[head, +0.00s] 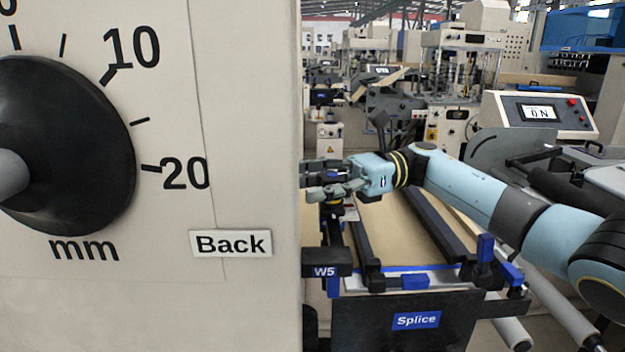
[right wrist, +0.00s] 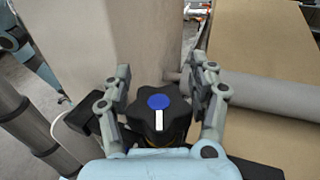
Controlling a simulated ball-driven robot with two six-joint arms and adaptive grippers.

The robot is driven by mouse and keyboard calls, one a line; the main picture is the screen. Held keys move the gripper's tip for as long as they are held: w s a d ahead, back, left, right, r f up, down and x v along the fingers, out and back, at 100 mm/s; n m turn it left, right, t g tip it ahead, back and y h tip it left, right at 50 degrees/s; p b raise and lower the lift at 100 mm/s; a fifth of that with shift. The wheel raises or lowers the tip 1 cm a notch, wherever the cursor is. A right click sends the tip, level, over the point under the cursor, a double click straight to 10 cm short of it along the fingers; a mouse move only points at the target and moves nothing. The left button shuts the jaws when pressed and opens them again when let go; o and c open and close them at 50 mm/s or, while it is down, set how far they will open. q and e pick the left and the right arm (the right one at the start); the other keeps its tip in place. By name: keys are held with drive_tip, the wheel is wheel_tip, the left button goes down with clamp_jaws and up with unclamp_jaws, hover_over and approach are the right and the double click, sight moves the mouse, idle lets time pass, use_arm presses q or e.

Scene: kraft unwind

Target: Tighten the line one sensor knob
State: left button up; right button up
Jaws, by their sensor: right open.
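A black lobed knob with a blue cap (right wrist: 158,103) and a white pointer mark is in the middle of the right wrist view. My right gripper (right wrist: 165,76) is open, with one finger on each side of the knob. I cannot tell whether either finger touches it. In the head view my right gripper (head: 311,181) reaches in from the right, above the bracket marked W5 (head: 325,271), its tips close to the panel's edge. No label in view names the knob as line one's sensor. My left gripper is not in view.
A large beige panel (head: 245,120) with a black mm dial (head: 75,145) and a "Back" label (head: 231,243) blocks the left of the head view. A Splice table (head: 405,320) stands below my right arm. A display (head: 540,113) reads 0 N. A roller (right wrist: 265,90) lies right of the knob.

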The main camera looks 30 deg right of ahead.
clamp_jaws()
idle(0.6)
